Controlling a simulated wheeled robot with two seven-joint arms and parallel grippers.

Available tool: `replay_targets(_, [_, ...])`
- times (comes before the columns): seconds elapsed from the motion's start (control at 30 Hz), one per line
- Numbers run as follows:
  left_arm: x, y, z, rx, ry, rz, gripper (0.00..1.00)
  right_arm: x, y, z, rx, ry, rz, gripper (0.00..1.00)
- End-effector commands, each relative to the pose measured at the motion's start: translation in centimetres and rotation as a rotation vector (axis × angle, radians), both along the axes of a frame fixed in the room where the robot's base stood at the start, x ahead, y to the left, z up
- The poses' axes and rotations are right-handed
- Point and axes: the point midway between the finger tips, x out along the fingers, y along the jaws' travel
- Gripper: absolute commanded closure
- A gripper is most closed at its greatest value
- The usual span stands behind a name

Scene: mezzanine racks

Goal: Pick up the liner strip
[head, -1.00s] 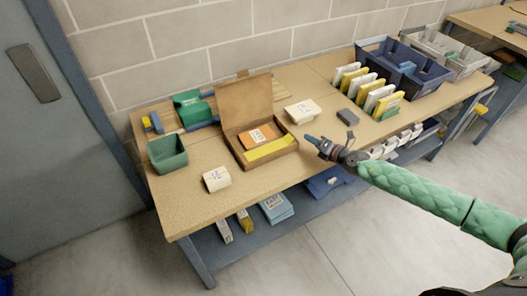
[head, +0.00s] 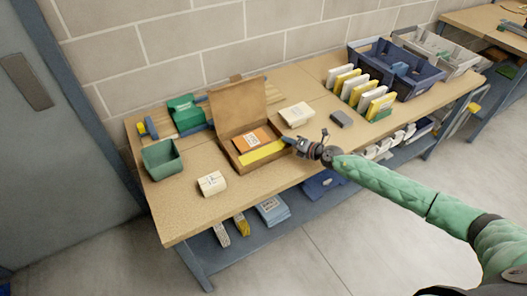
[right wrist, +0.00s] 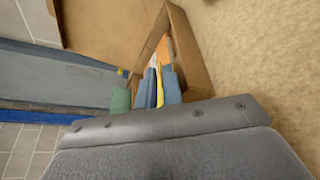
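The liner strip looks to be the yellow strip (head: 262,153) lying along the front of an open brown cardboard box (head: 229,155) on the workbench. In the right wrist view the yellow strip (right wrist: 160,84) shows between the fingers. My right gripper (head: 286,141) is at the box's right side, by the strip's right end. Its blue-grey fingers (right wrist: 159,90) stand slightly apart and point into the box. I cannot tell whether they touch the strip. My left gripper is not in view.
The box's lid (head: 237,105) stands open at the back. A green bin (head: 163,159), a cream block (head: 211,184), a cream pack (head: 296,114) and a dark block (head: 341,119) surround it. A row of white and yellow packs (head: 362,92) stands farther right.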

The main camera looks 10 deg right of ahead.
Motion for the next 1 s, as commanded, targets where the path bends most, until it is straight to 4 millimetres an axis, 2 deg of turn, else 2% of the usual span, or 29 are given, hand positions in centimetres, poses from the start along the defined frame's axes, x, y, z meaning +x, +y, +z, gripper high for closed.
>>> replay_targets(0.3, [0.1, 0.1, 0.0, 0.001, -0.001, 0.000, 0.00, 0.6, 0.5, -0.3, -0.001, 0.001, 0.000, 0.92])
replay_targets(0.37, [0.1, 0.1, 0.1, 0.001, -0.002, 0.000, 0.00, 0.6, 0.5, -0.3, -0.001, 0.001, 0.000, 1.00])
replay_targets(0.87, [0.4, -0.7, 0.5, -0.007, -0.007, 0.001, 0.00, 0.6, 0.5, 0.1, -0.001, 0.001, -0.001, 1.00])
replay_targets(0.97, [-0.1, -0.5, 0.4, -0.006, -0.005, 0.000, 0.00, 0.6, 0.5, 0.7, -0.001, 0.001, -0.001, 1.00])
replay_targets(1.0, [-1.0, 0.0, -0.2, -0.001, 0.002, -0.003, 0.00, 0.6, 0.5, 1.0, -0.001, 0.000, 0.000, 1.00])
